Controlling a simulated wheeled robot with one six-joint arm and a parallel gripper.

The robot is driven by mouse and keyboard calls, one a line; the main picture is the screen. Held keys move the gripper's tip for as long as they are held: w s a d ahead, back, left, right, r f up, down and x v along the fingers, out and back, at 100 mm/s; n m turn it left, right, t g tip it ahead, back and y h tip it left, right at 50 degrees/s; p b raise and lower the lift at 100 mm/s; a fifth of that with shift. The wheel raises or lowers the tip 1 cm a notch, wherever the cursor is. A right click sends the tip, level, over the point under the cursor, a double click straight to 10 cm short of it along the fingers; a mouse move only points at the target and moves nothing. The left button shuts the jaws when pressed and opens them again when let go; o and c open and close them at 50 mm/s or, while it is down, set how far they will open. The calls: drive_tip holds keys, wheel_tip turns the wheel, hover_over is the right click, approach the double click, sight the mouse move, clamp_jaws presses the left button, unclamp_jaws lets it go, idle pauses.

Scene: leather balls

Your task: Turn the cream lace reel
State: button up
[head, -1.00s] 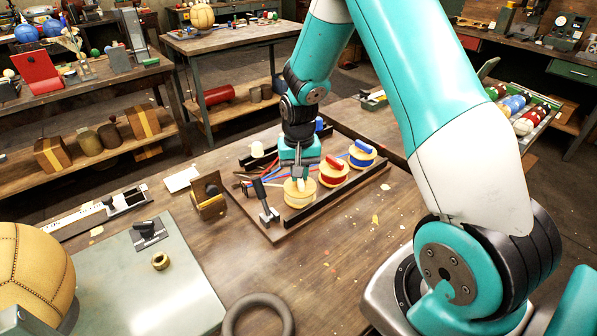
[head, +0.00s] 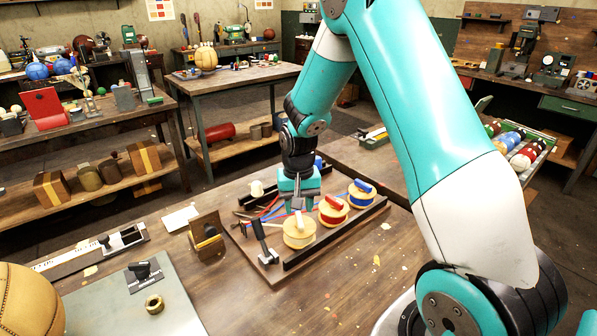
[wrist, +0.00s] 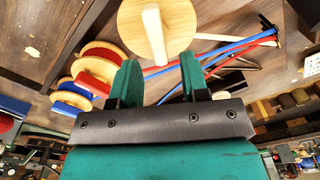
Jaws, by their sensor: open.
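The cream lace reel (head: 299,235) is a round pale wooden spool with a cream bar handle (wrist: 153,35) across its top. It stands at the front left of the reel row on a wooden board (head: 262,262). My gripper (head: 300,209) is open and empty just behind and above this reel. In the wrist view, my gripper (wrist: 160,66) has its two green fingers apart, with the near end of the cream handle in line with the gap between them. The fingers do not press on the handle; the exact height gap cannot be told.
A red reel (head: 333,210) and a blue reel (head: 361,193) stand to the right. A black rail (head: 330,240) runs in front of the reels. A black-handled lever (head: 263,245) is at left. Red and blue laces (wrist: 210,52) lie behind the cream reel.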

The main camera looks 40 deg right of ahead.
sight(298, 214)
wheel_tip(298, 214, up, 15)
drive_tip(key=b, duration=0.1)
idle(0.6)
drive_tip(key=s+a+r+n+y, duration=0.1)
drive_tip(key=s+a+n+y, duration=0.1)
drive_tip(key=s+a+n, duration=0.4)
drive_tip(key=s+a+r+n+y, duration=0.2)
drive_tip(key=s+a+n, duration=0.4)
drive_tip(key=s+a, duration=0.9)
drive_tip(key=s, duration=0.3)
drive_tip(key=shift+a+n, duration=0.4)
drive_tip(key=shift+w, duration=0.1)
